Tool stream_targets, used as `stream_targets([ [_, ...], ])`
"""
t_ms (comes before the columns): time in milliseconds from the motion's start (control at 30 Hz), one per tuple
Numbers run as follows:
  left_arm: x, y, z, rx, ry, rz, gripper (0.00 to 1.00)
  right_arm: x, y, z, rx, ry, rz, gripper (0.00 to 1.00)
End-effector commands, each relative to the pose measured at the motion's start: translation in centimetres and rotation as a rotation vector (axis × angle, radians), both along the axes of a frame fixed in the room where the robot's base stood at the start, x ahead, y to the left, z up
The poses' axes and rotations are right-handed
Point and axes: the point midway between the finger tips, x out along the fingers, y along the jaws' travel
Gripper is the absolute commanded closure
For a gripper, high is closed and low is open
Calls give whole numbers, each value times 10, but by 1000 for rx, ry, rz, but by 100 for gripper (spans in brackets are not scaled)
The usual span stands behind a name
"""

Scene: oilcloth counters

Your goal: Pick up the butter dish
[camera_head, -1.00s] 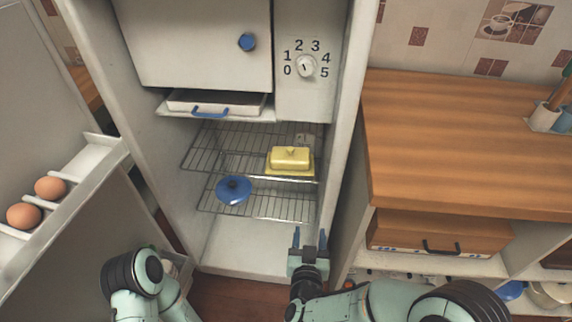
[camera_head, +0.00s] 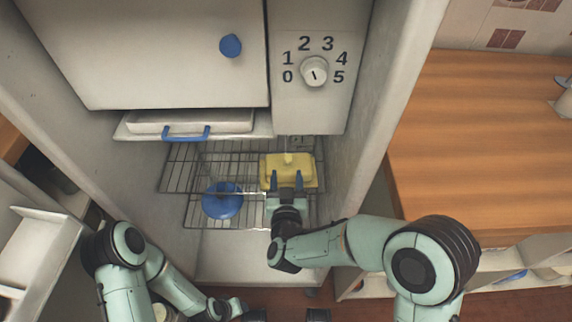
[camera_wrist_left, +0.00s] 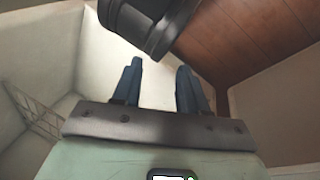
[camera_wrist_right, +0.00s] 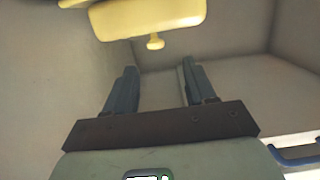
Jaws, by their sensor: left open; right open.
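The yellow butter dish (camera_head: 288,160), with a knob on its lid, sits on the upper wire rack inside the open fridge. My right gripper (camera_head: 286,178) is open at the front of the dish, its blue fingers pointing towards it. In the right wrist view the dish (camera_wrist_right: 148,18) is at the top, beyond the empty fingers (camera_wrist_right: 159,66); contact cannot be made out. My left gripper (camera_wrist_left: 159,66) is open and empty in the left wrist view. In the head view the left arm is low, and its fingers are not clear.
A blue round lid (camera_head: 222,201) lies on the lower rack, left of my right gripper. A drawer with a blue handle (camera_head: 186,133) is above the racks. The fridge side wall (camera_head: 365,130) stands close on the right, with a wooden counter (camera_head: 480,150) beyond.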

Motion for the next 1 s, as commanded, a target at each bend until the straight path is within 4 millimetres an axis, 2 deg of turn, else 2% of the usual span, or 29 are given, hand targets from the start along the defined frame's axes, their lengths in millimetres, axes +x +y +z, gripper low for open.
stream_targets([
  [100,6,3,-6,9,-16,7,57,25,-1,-6,2,-1,-3,45],
  [200,11,6,-8,13,-27,12,57,40,0,-8,1,1,-2,45],
  [467,17,9,-13,22,-43,18,57,60,-2,-12,1,1,-2,45],
  [700,32,17,-23,41,-81,34,57,94,-6,-22,2,0,-1,45],
  [833,35,18,-24,46,-92,38,57,102,-5,-22,0,1,1,45],
  [1000,35,18,-23,46,-92,38,57,103,-5,-21,0,1,1,45],
])
